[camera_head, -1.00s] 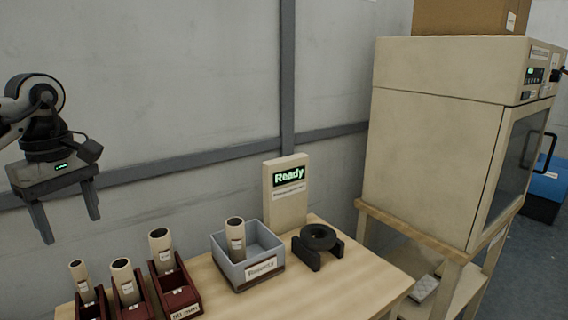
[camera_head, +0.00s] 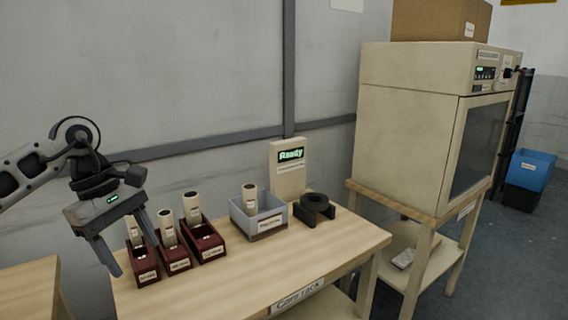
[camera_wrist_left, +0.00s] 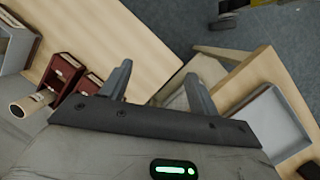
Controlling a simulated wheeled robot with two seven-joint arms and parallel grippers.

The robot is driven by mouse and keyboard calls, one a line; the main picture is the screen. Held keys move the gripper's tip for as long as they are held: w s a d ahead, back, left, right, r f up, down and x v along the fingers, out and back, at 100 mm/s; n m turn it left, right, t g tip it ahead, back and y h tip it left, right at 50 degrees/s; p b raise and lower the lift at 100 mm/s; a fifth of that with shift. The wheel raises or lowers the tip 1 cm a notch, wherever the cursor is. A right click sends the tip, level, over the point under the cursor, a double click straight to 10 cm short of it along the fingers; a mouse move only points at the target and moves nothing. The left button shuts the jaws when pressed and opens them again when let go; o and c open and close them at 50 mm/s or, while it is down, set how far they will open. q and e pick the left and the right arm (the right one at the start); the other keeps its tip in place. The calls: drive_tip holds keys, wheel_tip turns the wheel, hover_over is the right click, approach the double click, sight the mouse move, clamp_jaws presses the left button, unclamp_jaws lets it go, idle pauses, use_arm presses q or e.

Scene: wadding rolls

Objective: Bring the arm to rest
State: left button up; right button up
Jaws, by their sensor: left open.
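My left gripper (camera_head: 129,258) hangs in the left of the head view, in front of the left end of the core rack table (camera_head: 250,285). Its two fingers are apart with nothing between them. In the left wrist view the left gripper (camera_wrist_left: 160,88) also shows spread, empty fingers over the gap between two wooden surfaces. My right gripper is in neither view.
A "Ready" sign (camera_head: 289,175) stands behind. An oven (camera_head: 412,125) stands on the right.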

use_arm(q)
drive_tip(key=s+d+f+n+t+h, duration=0.25)
drive_tip(key=d+n+h, duration=0.5)
drive_tip(key=d, duration=0.55)
drive_tip(key=s+d+f+n+t+h, duration=0.1)
drive_tip(key=s+d+f+n+h, duration=0.15)
drive_tip(key=d+n+h, duration=0.85)
drive_tip(key=a+f+n+t+y, duration=0.2)
drive_tip(key=f+n+t+y, duration=0.4)
drive_tip(key=n, duration=0.6)
drive_tip(key=a+f+n+t+y, duration=0.2)
drive_tip(key=f+n+t+y, duration=0.4)
drive_tip(key=n, duration=0.7)
drive_tip(key=s+a+f+n+g+y, duration=0.2)
drive_tip(key=s+f+n+y, duration=0.1)
drive_tip(key=s+f+n, duration=0.3)
drive_tip(key=s+a+f+n+g+y, duration=0.3)
drive_tip(key=s+f+n, duration=0.3)
drive_tip(key=s+f, duration=0.1)
drive_tip(key=shift+a+f+y, duration=0.25)
drive_tip(key=shift+f+y, duration=0.1)
drive_tip(key=shift+f, duration=0.1)
